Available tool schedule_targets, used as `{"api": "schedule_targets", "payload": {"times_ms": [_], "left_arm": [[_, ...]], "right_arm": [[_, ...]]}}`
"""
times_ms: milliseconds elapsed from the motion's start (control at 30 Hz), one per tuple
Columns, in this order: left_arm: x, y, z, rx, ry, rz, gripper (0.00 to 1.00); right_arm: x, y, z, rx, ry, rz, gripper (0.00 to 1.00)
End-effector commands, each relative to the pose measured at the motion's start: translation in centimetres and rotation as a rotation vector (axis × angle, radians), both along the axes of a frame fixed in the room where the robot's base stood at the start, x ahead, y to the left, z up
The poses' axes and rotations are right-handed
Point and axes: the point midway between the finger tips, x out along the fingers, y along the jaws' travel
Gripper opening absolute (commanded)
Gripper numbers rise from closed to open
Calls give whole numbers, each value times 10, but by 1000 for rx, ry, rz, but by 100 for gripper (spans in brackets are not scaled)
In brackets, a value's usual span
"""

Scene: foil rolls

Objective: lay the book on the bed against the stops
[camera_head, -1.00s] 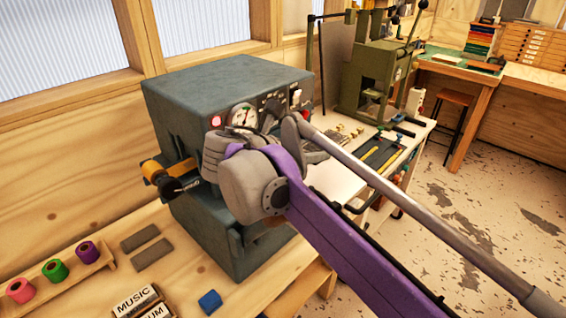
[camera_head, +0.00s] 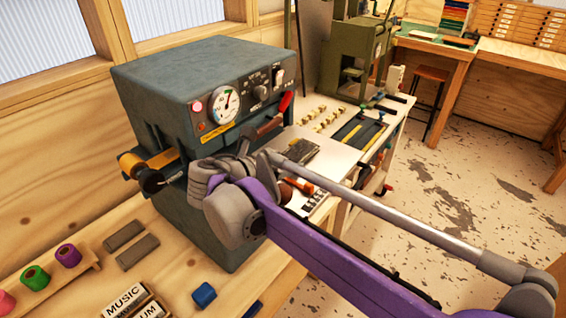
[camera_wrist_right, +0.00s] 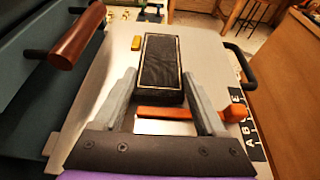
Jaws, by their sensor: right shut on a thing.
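The book (camera_wrist_right: 160,64) is dark with a thin gold border and lies flat between the fingertips of my right gripper (camera_wrist_right: 160,84) in the right wrist view. The fingers close on the sides of its near end. The book also shows beyond my wrist in the head view (camera_head: 326,149). The pale bed (camera_wrist_right: 205,60) is under it; I cannot tell whether the book touches it. A small brass block (camera_wrist_right: 136,43), perhaps a stop, stands just left of the book's far end. My wrist hides the fingers in the head view. My left gripper is not in view.
An orange-handled tool (camera_wrist_right: 180,113) lies across the bed behind the fingers. A lettered strip (camera_wrist_right: 247,125) is at the right. The grey press (camera_head: 185,95), with its red-brown handle (camera_wrist_right: 78,35), stands at the left.

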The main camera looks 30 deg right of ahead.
Motion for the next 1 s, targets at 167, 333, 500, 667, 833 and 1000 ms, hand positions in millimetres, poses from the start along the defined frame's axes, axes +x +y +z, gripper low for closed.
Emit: {"api": "schedule_targets", "payload": {"times_ms": [167,333,500,667,833,1000], "left_arm": [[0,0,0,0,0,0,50],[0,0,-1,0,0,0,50],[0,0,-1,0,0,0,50],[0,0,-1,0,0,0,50],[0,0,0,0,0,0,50],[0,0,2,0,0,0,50]], "right_arm": [[0,0,-1,0,0,0,16],[0,0,-3,0,0,0,16],[0,0,-3,0,0,0,100],[0,0,-3,0,0,0,100],[-2,6,2,0,0,2,100],[-12,32,13,1,0,6,100]]}}
